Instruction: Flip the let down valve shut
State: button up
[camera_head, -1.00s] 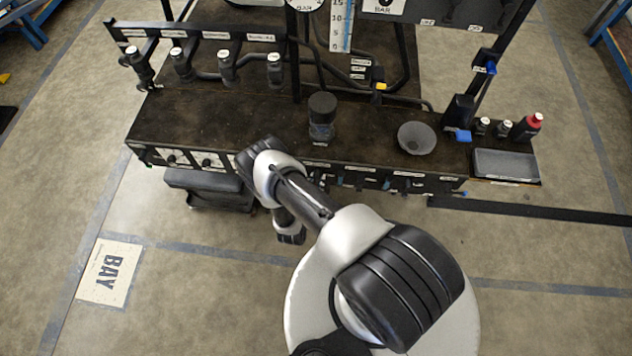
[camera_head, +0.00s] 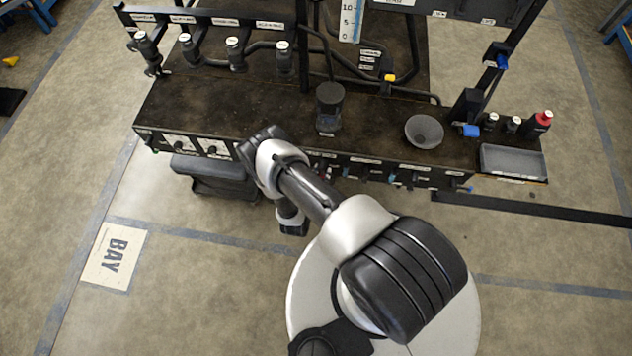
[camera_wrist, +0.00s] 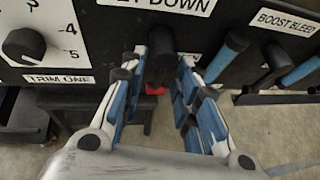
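The let down valve (camera_wrist: 162,62) shows in the wrist view as a dark handle under a partly cut-off label (camera_wrist: 160,4) reading "DOWN". A small red part (camera_wrist: 154,90) shows at its lower end. My gripper (camera_wrist: 160,72) is open, with one blue-and-grey finger on each side of the handle. I cannot tell whether either finger touches it. In the head view I cannot make out the gripper or this valve clearly near my arm.
The trim one knob (camera_wrist: 24,46) is at left. On the bench (camera_head: 250,115) stand a dark jar (camera_head: 329,108) and a grey bowl (camera_head: 424,131).

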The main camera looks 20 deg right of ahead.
jog(key=v, duration=1.1)
jog(key=shift+r, duration=0.1)
jog(key=w+d+r+m+g+h, duration=0.1)
jog(key=w+r+m+h, duration=0.15)
jog(key=r, duration=0.55)
jog(key=w+r+m+g+h, duration=0.15)
jog(key=w+r+m, duration=0.25)
jog(key=r, duration=0.4)
jog(key=s+d+r+m+g+y, duration=0.1)
jog(key=d+r+m+g, duration=0.2)
jog(key=r, duration=0.5)
jog(key=s+r+m+g, duration=0.1)
jog(key=r+m+g, duration=0.1)
jog(key=r+m, duration=0.35)
jog(key=s+r+m+g+y, duration=0.1)
jog(key=s+r+m+y, duration=0.2)
jog(key=s+r, duration=0.35)
jog(key=s+r+m+g+y, duration=0.1)
jog(key=s+r+m+y, duration=0.25)
jog(key=r, duration=0.65)
jog(key=s+a+r+m+t+y, duration=0.5)
jog(key=s+a+r, duration=0.1)
jog(key=s+r, duration=0.2)
jog(key=shift+a+r, duration=0.2)
jog(key=shift+r, duration=0.1)
